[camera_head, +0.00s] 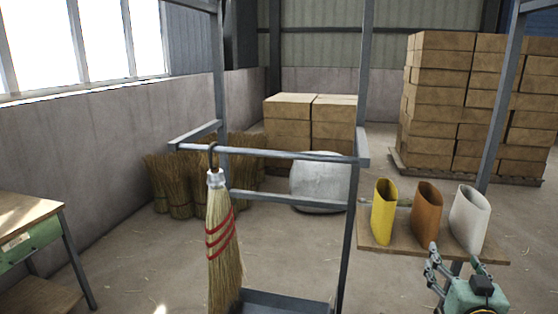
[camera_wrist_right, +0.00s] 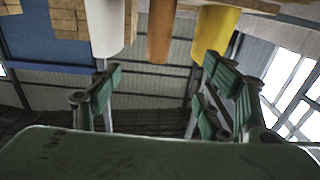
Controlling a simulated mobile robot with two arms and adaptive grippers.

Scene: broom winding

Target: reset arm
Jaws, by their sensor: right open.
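My right gripper (camera_head: 434,266) is at the lower right of the head view, below and in front of a small wooden shelf (camera_head: 400,246). Its fingers are apart with nothing between them. In the right wrist view the green fingers (camera_wrist_right: 165,92) also stand apart and empty. My left gripper is not in the head view. A straw broom (camera_head: 223,245) with red bands hangs upright by a hook from the grey metal frame (camera_head: 285,154), left of my right gripper and apart from it.
Yellow (camera_head: 384,212), brown (camera_head: 426,213) and white (camera_head: 469,217) sleeves stand on the shelf close to my right gripper. A wooden table (camera_head: 25,216) is at the left.

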